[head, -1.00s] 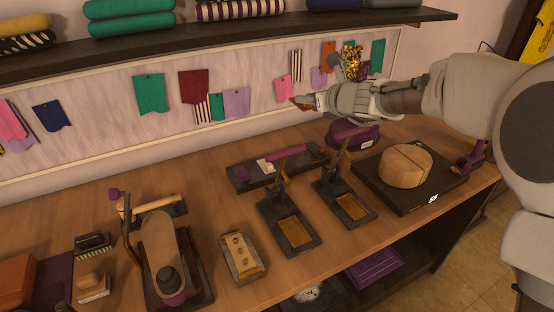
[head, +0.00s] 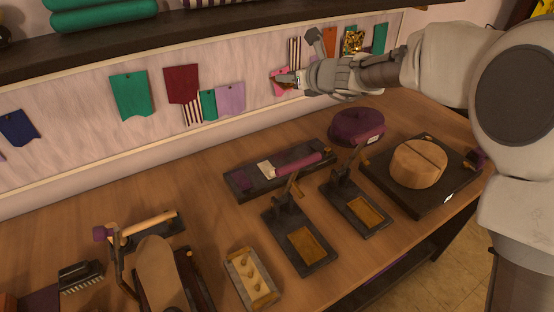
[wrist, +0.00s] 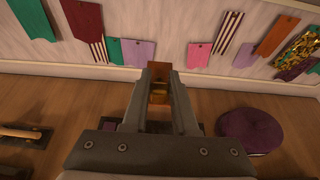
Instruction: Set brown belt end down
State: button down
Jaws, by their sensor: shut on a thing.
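My gripper (head: 287,79) is raised above the back of the workbench, in front of the hanging colour samples. In the wrist view, its two fingers (wrist: 158,88) are closed around a small brown piece, which looks like the brown belt end (wrist: 159,70). A golden-yellow part shows just below it between the fingers. In the head view only a small brown tip shows at the fingertips, against a pink sample. The rest of the belt end is hidden by the fingers.
On the wooden bench (head: 205,215) stand a purple round cushion-like thing (head: 357,124), a dark base with a round wooden block (head: 418,163), two lever presses (head: 300,240), a purple-handled tool (head: 295,165) and a pegged block (head: 250,278). A dark shelf (head: 200,30) overhangs the back.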

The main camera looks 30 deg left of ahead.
jog(key=b, duration=0.8)
send_over(287, 162)
jog(key=s+d, duration=0.2)
jog(key=s, duration=0.1)
notch_tip(287, 162, down, 10)
jog(key=f+b, duration=0.4)
jog(key=f, duration=0.5)
jog(key=f+b, duration=0.3)
jog(key=f, duration=0.5)
jog(key=shift+w+a+f+b, duration=0.1)
jog(key=shift+a+f+b, duration=0.1)
jog(key=shift+f+b, duration=0.15)
jog(key=shift+f, duration=0.1)
jog(key=shift+f, duration=0.1)
jog(key=c, duration=0.7)
grip_release()
jog(key=shift+r, duration=0.3)
jog(key=p+v, duration=0.1)
jog(key=v, duration=1.1)
